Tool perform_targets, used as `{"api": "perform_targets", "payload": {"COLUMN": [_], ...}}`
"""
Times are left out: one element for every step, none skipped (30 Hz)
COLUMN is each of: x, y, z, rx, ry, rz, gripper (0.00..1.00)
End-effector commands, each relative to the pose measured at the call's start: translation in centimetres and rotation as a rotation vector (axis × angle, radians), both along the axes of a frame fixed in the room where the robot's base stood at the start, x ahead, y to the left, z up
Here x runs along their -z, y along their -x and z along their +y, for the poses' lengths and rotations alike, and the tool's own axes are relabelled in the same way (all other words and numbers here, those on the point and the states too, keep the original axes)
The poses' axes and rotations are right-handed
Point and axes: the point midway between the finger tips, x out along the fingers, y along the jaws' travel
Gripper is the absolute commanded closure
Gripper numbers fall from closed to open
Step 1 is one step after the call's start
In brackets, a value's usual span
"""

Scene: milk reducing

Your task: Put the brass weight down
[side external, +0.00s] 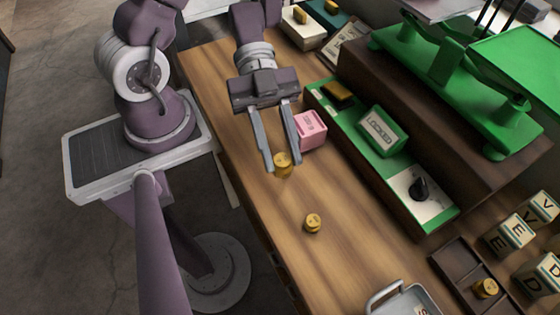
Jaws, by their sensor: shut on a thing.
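My gripper (281,168) points down over the wooden table, its two long fingers shut on a brass weight (283,160). The weight is a small gold cylinder with a knob, between the fingertips. I cannot tell whether its base touches the table. A second brass weight (313,223) stands on the bare wood, to the right of and nearer than the held one. A third brass weight (486,288) sits in a dark brown tray (457,262) at the lower right.
A pink box (311,130) stands close to the right finger. A green panel with a "LOCKED" block (381,130) and a black knob (419,190) lies right of it. A green scale (440,75) stands on a brown plinth. Letter cubes (510,234) and a metal scoop (405,301) are at lower right.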

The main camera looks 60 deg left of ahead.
Motion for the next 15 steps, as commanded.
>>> {"api": "perform_targets", "payload": {"x": [-1.2, -1.9, -2.7, -3.2, -3.7, -4.2, -4.5, -4.8, -5.0, -5.2, -5.3, -5.3, -5.4, -5.3, -5.3], "y": [-0.1, -0.1, 0.0, 0.0, 0.0, 0.0, 0.0, 0.0, 0.1, 0.1, 0.1, 0.1, 0.1, 0.0, -0.2], "z": [0.0, 0.0, 0.0, 0.0, 0.0, 0.0, 0.0, 0.0, 0.0, 0.0, 0.0, 0.0, 0.0, 0.0, -0.1], "rx": [0.001, 0.003, 0.002, 0.002, 0.003, 0.001, 0.001, 0.001, 0.002, 0.002, 0.002, 0.001, 0.001, 0.000, -0.003], "ry": [-0.001, 0.000, 0.000, -0.002, 0.000, 0.000, 0.001, 0.001, 0.000, 0.000, 0.000, 0.000, 0.000, 0.000, 0.000], "rz": [-0.010, -0.010, -0.008, -0.007, -0.008, -0.006, -0.004, -0.003, -0.001, 0.000, 0.001, 0.003, 0.003, 0.004, 0.003], "gripper": [1.00, 1.00, 1.00, 1.00, 1.00, 1.00, 1.00, 1.00, 1.00, 1.00, 1.00, 1.00, 1.00, 1.00, 1.00]}}
